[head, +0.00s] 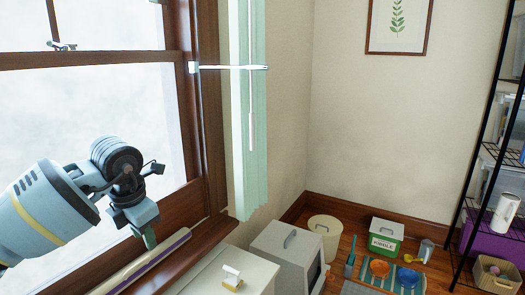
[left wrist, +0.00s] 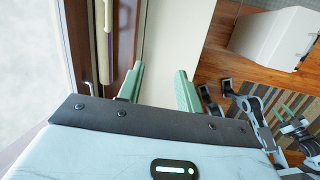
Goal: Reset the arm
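My left arm comes in from the left in the head view, in front of the window. My left gripper (head: 147,238) points down near the wooden window sill and is seen mostly from the side. In the left wrist view its two green fingers (left wrist: 160,75) stand apart with nothing between them, so it is open and empty.
The window frame (head: 206,120) and a pale green curtain (head: 247,130) are close to my left arm. A white cabinet top (head: 215,278) stands below, with a grey box (head: 287,255) beyond. A kibble bin (head: 386,238) and black shelf (head: 478,195) stand farther right.

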